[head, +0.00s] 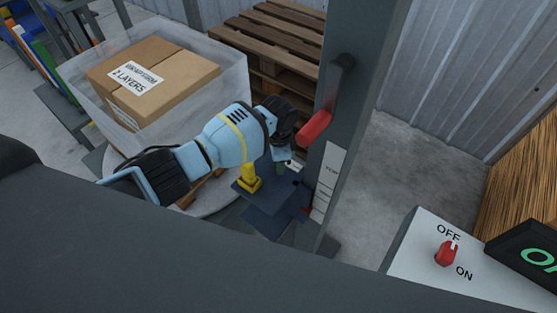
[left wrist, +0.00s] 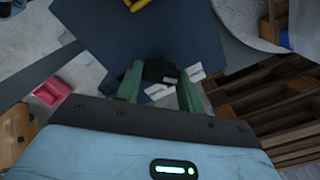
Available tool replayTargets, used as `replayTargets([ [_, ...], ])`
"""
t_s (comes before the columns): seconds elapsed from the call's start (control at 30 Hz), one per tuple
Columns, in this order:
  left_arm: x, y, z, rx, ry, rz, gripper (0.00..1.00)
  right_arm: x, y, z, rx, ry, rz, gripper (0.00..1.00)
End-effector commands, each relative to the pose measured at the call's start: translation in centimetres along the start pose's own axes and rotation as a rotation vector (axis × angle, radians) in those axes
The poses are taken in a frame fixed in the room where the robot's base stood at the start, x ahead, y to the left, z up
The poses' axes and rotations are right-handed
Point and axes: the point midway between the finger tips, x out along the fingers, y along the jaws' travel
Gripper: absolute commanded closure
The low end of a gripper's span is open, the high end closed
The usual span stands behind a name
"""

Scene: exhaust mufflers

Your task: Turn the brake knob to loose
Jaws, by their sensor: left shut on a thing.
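My left gripper (head: 283,166) reaches down to the dark blue plate (head: 273,222) beside the grey post. In the left wrist view its two green fingers (left wrist: 160,88) are closed on a small black knob (left wrist: 160,71), which I take to be the brake knob. White labels (left wrist: 159,91) lie beside the knob on the plate; their text is too small to read. In the head view the knob is mostly hidden by the gripper. My right gripper is not in view.
A yellow knob (head: 250,179) stands on the plate left of my gripper. A red handle (head: 314,128) sticks out from the grey post (head: 352,100) just right of it. A wrapped carton (head: 150,85) stands behind. A control box with a red OFF/ON switch (head: 445,254) is at lower right.

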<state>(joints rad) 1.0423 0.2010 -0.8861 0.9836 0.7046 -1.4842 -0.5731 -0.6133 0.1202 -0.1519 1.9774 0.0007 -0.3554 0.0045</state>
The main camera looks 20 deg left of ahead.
Motion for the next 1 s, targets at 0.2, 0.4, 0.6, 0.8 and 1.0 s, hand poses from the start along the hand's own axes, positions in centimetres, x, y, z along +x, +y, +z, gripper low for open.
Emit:
replayTargets([
  [0.2,0.0,0.0,0.0,-0.008,0.001,0.0,0.85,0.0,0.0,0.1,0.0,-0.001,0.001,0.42],
  [0.4,0.0,0.0,0.0,-0.008,0.001,0.0,0.58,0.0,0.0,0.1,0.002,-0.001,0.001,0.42],
  [0.6,0.0,0.0,0.0,-0.006,0.001,0.0,0.4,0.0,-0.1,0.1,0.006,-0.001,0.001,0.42],
  [0.8,0.0,0.0,0.0,-0.006,0.001,0.0,0.4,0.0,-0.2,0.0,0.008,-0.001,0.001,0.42],
  [1.0,-1.9,-0.1,-0.1,-0.005,0.003,-0.004,0.4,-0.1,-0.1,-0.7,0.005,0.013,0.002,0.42],
])
